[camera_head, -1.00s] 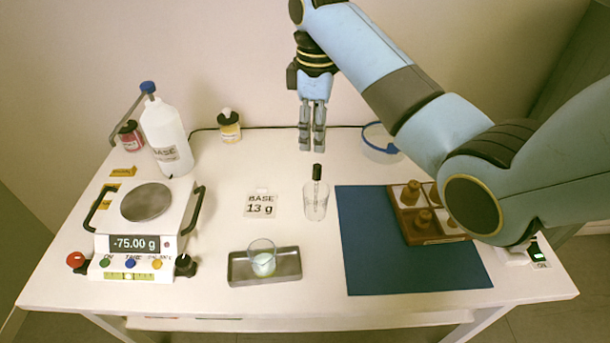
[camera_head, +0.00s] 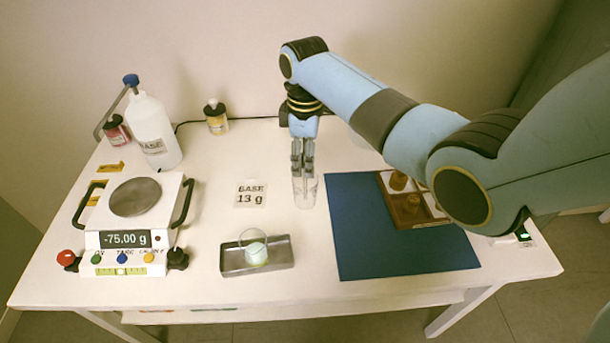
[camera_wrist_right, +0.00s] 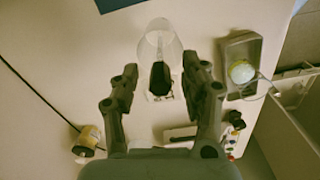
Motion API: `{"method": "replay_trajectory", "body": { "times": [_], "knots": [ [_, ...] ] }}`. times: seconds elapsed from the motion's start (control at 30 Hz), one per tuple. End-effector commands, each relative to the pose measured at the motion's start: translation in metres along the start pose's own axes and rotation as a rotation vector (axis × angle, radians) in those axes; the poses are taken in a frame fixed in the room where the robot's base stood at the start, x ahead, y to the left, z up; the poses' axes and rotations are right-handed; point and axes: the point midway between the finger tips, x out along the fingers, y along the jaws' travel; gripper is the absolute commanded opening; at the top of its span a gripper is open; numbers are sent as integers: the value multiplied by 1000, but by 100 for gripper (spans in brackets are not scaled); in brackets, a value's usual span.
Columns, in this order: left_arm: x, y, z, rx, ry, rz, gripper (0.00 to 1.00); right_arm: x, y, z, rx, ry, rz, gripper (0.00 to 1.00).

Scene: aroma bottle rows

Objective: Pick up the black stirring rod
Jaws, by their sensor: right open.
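The black stirring rod (camera_wrist_right: 160,78) stands in a clear glass beaker, its dark top between my right gripper's fingers in the right wrist view. The clear beaker (camera_head: 305,194) stands left of the blue mat in the head view; the rod there is mostly hidden behind the gripper. My right gripper (camera_head: 302,172) points down over the beaker, with its fingers open on both sides of the rod's top. The fingers also show in the right wrist view (camera_wrist_right: 162,85), apart from the rod. My left gripper is not in view.
A metal tray (camera_head: 228,268) with a small glass (camera_head: 254,250) stands in front of the beaker. A "BASE 13 g" card (camera_head: 251,194) lies to the left, then a scale (camera_head: 128,238). A blue mat (camera_head: 375,245) with a wooden bottle rack (camera_head: 408,212) is right.

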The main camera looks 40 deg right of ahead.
Motion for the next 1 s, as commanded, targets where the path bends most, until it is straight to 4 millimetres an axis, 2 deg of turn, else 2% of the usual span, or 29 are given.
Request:
{"method": "replay_trajectory", "body": {
  "times": [0.07,0.37,0.67,0.77,1.0],
  "knots": [
    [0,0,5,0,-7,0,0,0,0,0,0,0,0,39],
    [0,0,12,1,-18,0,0,0,0,0,0,0,0,0],
    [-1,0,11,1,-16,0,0,-4,0,0,0,1,1,0],
    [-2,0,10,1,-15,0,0,-16,1,-1,0,2,3,0],
    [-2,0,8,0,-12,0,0,-67,1,-1,1,3,3,0]
  ]
}}
